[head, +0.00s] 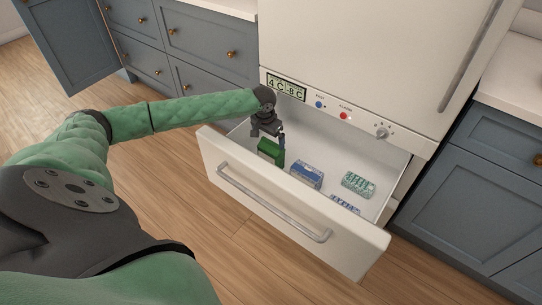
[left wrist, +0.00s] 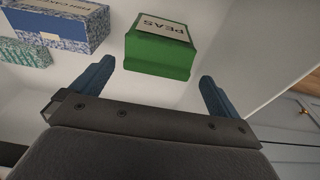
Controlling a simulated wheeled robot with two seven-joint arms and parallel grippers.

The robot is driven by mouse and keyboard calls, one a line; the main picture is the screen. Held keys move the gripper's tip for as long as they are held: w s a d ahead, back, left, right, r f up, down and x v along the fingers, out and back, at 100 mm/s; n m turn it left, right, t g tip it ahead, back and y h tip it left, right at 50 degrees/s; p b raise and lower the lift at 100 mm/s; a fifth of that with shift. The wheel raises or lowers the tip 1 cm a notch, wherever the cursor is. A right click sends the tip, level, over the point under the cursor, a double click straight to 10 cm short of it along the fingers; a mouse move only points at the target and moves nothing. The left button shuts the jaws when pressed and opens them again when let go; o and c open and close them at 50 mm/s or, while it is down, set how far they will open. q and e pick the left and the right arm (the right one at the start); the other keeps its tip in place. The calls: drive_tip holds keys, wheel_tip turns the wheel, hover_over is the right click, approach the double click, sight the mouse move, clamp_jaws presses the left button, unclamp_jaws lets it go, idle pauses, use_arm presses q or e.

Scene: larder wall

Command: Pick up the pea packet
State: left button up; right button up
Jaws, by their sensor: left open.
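The pea packet is a green box (head: 270,150) standing at the left end of the open freezer drawer (head: 285,205) in the head view. In the left wrist view the green pea packet (left wrist: 158,55) shows a pale label reading PEAS. My left gripper (head: 268,128) is above the packet in the head view. In the left wrist view my left gripper (left wrist: 152,82) is open, its two blue fingers apart, with the packet beyond the fingertips and between their lines. Nothing is between the fingers. My right gripper is not in view.
A blue and white box (head: 307,175) stands in the drawer to the right of the packet. A pale green patterned packet (head: 358,184) and a blue-white packet (head: 345,204) lie farther right. The drawer front and side walls surround them.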

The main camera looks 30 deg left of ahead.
sight(271, 148)
use_arm(q)
drive_tip(key=shift+w+d+f+b, duration=0.1)
drive_tip(key=shift+w+f, duration=0.1)
drive_tip(key=shift+f, duration=0.95)
drive_tip(key=shift+w+f+b, duration=0.15)
drive_tip(key=shift+w+f, duration=0.05)
drive_tip(key=shift+f, duration=1)
drive_tip(key=shift+w+d+f+b, duration=0.1)
drive_tip(key=shift+w+f, duration=0.1)
drive_tip(key=shift+f, duration=0.95)
drive_tip(key=c, duration=1)
drive_tip(key=shift+o, duration=0.2)
drive_tip(key=shift+r, duration=0.15)
